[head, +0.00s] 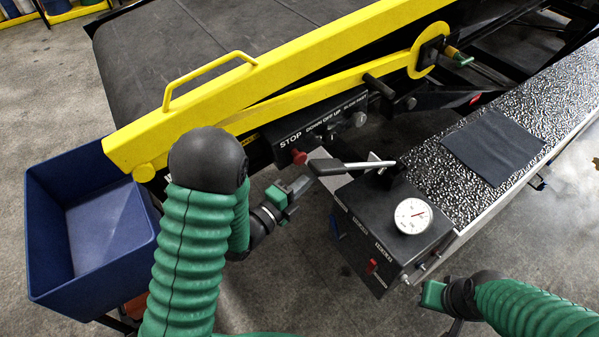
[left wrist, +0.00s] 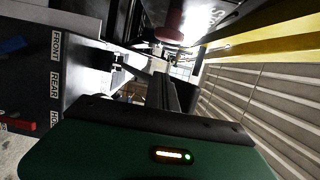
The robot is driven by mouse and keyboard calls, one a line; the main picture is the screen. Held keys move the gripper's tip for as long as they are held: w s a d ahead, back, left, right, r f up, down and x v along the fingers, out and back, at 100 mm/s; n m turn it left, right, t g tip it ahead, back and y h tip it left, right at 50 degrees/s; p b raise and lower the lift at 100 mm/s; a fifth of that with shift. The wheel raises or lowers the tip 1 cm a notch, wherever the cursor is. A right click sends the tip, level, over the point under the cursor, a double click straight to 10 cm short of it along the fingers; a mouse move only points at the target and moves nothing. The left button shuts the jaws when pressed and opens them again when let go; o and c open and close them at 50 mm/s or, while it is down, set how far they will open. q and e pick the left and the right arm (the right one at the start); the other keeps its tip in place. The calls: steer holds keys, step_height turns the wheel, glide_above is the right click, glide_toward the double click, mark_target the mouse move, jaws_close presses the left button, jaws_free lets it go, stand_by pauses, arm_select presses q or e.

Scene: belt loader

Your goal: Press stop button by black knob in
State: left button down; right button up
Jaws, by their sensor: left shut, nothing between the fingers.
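The red stop button (head: 299,157) sticks out of the black control panel (head: 330,124) under the word STOP, on the side of the yellow-railed belt. It also shows as a dark red knob at the top of the left wrist view (left wrist: 170,22). A grey round knob (head: 360,119) is further right on the same panel. My left gripper (head: 301,183) is shut and empty, just below the stop button and apart from it. My right gripper (head: 432,294) is at the lower right, far from the panel; its fingers are not clear.
A black control box with a white gauge (head: 412,215) and a lever (head: 350,168) stands close right of my left gripper. A blue bin (head: 115,237) is at the left. A dark cloth (head: 492,146) lies on the textured surface at the right.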

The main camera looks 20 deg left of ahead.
mark_target(297, 162)
arm_select(q)
steer(key=w+a, duration=0.2)
steer(key=a, duration=0.1)
steer(key=shift+w+a+p, duration=0.15)
steer(key=shift+a+p, duration=0.15)
steer(key=shift+p, duration=0.1)
steer(key=shift+w+a+f+b, duration=0.1)
steer(key=shift+w+a+b, duration=0.45)
steer(key=shift+b, duration=0.35)
steer(key=shift+r, duration=0.2)
